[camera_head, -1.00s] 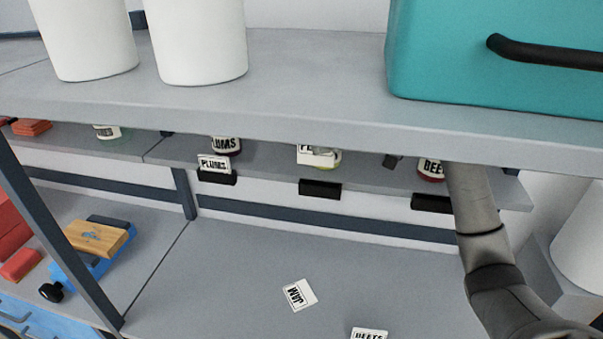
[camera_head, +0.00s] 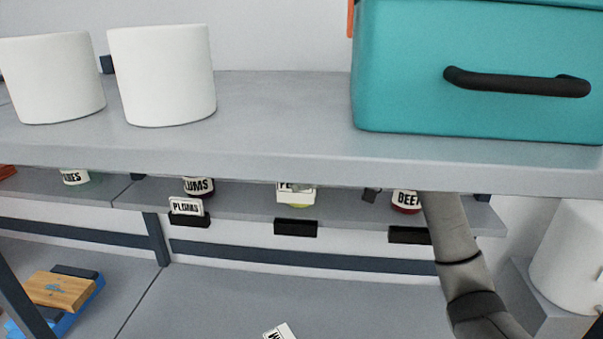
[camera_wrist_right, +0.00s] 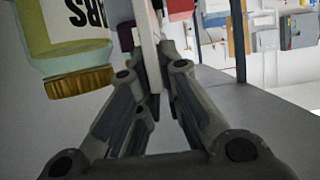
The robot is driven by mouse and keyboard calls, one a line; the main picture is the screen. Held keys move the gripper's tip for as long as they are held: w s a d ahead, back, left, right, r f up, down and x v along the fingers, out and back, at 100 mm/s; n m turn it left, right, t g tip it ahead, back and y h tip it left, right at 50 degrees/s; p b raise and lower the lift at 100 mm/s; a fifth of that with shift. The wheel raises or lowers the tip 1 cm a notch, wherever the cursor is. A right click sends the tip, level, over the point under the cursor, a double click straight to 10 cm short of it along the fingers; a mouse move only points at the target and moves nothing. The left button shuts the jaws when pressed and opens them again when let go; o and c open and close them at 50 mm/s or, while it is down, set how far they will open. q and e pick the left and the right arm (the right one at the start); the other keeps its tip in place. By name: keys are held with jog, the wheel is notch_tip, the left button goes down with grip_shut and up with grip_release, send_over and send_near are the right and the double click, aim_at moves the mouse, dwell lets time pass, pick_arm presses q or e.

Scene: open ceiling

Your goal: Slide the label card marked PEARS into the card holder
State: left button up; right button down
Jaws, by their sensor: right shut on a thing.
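In the head view a white card with the letters PE (camera_head: 290,195) shows just under the upper shelf's front edge, above the middle black card holder (camera_head: 296,228). A jar with a yellowish part is behind it. The shelf edge hides the card's top. In the right wrist view my right gripper (camera_wrist_right: 157,90) is shut on a thin white card (camera_wrist_right: 147,45), seen edge-on. In the head view my right arm comes up from the lower right and its hand is mostly hidden by the shelf. My left gripper is not in view.
The left holder (camera_head: 190,220) bears a PLUMS card (camera_head: 186,207); the right holder (camera_head: 409,236) looks empty. A BEETS jar (camera_head: 406,201) stands behind it. The upper shelf (camera_head: 280,150) overhangs closely. A yellow-lidded jar (camera_wrist_right: 80,82) is close left of the fingers in the wrist view.

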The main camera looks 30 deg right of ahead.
aim_at(301, 203)
jog(key=shift+f+b, duration=1.2)
jog(key=shift+f, duration=0.65)
jog(key=shift+f+b, duration=1.35)
jog(key=shift+f, duration=0.55)
jog(key=c, duration=1.5)
grip_release()
jog(key=v, duration=1.2)
